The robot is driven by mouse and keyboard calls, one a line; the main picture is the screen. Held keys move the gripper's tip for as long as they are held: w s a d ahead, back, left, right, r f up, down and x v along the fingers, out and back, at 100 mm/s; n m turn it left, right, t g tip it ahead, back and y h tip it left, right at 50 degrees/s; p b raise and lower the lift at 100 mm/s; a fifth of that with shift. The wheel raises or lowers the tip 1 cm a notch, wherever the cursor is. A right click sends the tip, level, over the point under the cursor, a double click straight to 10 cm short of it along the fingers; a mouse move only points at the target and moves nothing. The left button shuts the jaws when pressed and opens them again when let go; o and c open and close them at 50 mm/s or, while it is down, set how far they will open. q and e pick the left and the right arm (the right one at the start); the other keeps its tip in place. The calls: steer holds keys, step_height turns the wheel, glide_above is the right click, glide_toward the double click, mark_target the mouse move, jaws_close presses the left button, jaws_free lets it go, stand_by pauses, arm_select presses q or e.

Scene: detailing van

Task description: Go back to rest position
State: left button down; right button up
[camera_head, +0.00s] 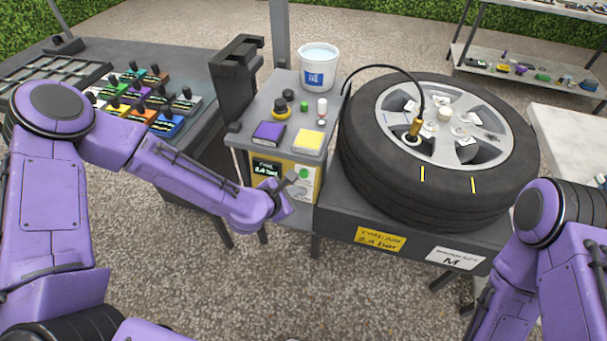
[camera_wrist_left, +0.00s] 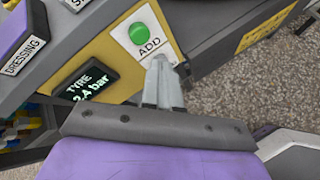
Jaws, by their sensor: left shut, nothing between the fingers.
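My left gripper (camera_head: 290,185) is shut and empty in front of the yellow panel of the small grey stand. In the left wrist view its closed fingers (camera_wrist_left: 163,82) point at the ADD label, just below the green button (camera_wrist_left: 139,33). Whether the fingertips touch the panel I cannot tell. The display (camera_wrist_left: 88,86) beside it reads "TYRE 2.4 bar"; it also shows in the head view (camera_head: 265,168). My right arm (camera_head: 545,250) comes in at the lower right, but its gripper is out of view.
A tyre on a wheel (camera_head: 375,150) lies on a dark bench right of the stand, with a hose (camera_head: 390,68) on its valve. A table with colourful cases (camera_head: 145,100) is at left. Gravel floor in front is clear.

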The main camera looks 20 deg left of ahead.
arm_select(q)
steer(key=shift+s+r, duration=0.25)
steer(key=shift+s, duration=0.9)
steer(key=shift+a, duration=0.1)
steer(key=s+a+f+m+g+y, duration=0.2)
steer(key=s+a+f+m, duration=0.3)
steer(key=s, duration=0.4)
steer(key=s+a+f+m+g+y, duration=0.2)
steer(key=s+a+f+m, duration=0.2)
steer(key=s+m, duration=0.3)
steer(key=s+a+f+m+g+y, duration=0.2)
steer(key=s+a+f+m, duration=0.3)
steer(key=s, duration=0.6)
steer(key=shift+a+f+m+g+y, duration=0.3)
steer(key=shift+f+m+g+y, duration=0.15)
steer(key=shift+f+m, duration=0.5)
